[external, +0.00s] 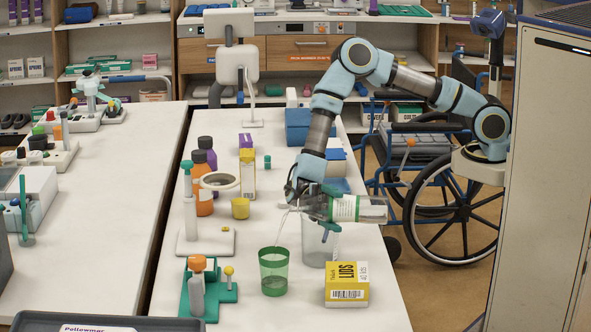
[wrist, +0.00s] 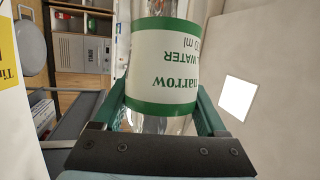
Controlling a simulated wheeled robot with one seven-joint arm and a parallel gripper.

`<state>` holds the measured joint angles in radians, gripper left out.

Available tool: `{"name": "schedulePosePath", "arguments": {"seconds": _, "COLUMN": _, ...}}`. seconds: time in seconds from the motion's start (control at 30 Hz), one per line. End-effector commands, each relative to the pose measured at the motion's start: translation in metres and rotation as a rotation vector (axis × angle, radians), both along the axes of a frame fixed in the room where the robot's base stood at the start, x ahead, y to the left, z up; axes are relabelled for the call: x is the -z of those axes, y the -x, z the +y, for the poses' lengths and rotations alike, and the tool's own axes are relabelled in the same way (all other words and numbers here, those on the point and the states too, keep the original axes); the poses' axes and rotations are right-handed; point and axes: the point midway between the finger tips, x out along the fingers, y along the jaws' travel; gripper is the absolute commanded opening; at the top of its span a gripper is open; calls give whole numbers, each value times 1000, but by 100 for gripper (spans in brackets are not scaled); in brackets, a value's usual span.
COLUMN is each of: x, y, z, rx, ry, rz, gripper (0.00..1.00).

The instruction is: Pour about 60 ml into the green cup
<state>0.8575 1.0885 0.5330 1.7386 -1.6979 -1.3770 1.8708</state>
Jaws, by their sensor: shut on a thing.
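The green cup (external: 274,275) stands upright on the white table. It is see-through, with a darker band low inside that may be liquid. My gripper (external: 322,207) is shut around a clear water bottle (external: 372,210) with a white and green label, held nearly level above and right of the cup. Its mouth end points left, and a thin stream falls from there toward the cup's opening. In the wrist view the bottle's label (wrist: 168,60) reads "WATER" upside down, between the two fingers of my gripper (wrist: 165,110).
A clear container (external: 316,252) stands under the bottle, right of the cup. A yellow box (external: 347,284) is at front right. A green stand (external: 208,296) is left of the cup.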

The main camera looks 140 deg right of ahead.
Motion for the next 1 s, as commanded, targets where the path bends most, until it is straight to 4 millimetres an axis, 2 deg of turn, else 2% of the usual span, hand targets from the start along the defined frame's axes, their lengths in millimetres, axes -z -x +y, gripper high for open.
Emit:
{"name": "schedulePosePath", "arguments": {"seconds": 0.2, "x": 1, "y": 0, "z": 0, "rx": -1, "ry": 4, "rz": -4, "gripper": 0}}
{"name": "schedulePosePath", "arguments": {"seconds": 0.33, "x": 27, "y": 2, "z": 2, "rx": -5, "ry": 133, "rz": -101, "gripper": 0}}
{"name": "schedulePosePath", "arguments": {"seconds": 0.4, "x": 23, "y": 9, "z": 10, "rx": -11, "ry": 248, "rz": -186, "gripper": 0}}
{"name": "schedulePosePath", "arguments": {"seconds": 0.47, "x": 18, "y": 8, "z": 10, "rx": -12, "ry": 309, "rz": -226, "gripper": 0}}
{"name": "schedulePosePath", "arguments": {"seconds": 0.8, "x": 14, "y": 3, "z": 2, "rx": -9, "ry": 438, "rz": -321, "gripper": 0}}
{"name": "schedulePosePath", "arguments": {"seconds": 1.0, "x": 15, "y": 3, "z": 2, "rx": -8, "ry": 439, "rz": -321, "gripper": 0}}
